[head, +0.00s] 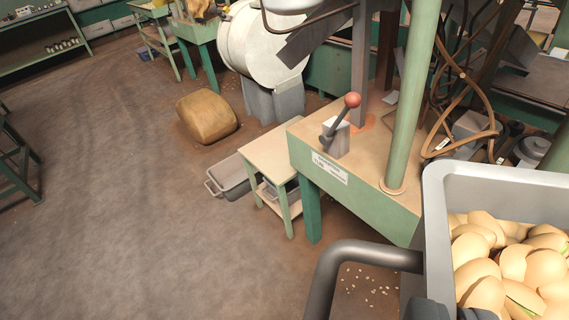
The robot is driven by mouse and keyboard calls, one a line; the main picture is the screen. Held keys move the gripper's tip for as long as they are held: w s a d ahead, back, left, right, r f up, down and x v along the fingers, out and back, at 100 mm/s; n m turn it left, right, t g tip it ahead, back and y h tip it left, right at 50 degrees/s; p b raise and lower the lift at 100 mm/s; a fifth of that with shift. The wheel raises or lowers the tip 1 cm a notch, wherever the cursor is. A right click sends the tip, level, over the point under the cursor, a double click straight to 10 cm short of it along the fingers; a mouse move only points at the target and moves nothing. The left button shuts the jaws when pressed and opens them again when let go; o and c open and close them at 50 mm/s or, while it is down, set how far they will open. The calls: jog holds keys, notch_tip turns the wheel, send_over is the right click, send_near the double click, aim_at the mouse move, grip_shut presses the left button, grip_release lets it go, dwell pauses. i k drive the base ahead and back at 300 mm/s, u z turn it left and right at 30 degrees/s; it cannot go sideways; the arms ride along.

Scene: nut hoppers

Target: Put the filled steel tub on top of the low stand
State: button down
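The filled steel tub (436,215) is large and close at the lower right, heaped with pale pistachio-like nuts (505,262). Its dark curved handle (345,262) reaches out to the left. Dark parts of my gripper (440,311) show at the bottom edge against the tub's near side. It appears shut on the tub, holding it up in front of the camera, though the fingertips are mostly cut off. The low stand (268,152) is left of centre, with a bare pale top, green legs and a lower shelf. The tub is right of it and nearer.
A green machine bench (375,190) with a red-knobbed lever (345,115) and a green post (413,100) adjoins the stand's right side. An empty grey tub (229,178) lies on the floor left of the stand. A brown sack (207,115) lies behind. The floor at left is open.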

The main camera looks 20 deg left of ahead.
aim_at(279, 152)
jog(key=k, duration=0.4)
jog(key=u, duration=0.45)
jog(key=i, duration=0.7)
jog(key=u, duration=0.8)
jog(key=i, duration=1.5)
jog(key=z, duration=0.65)
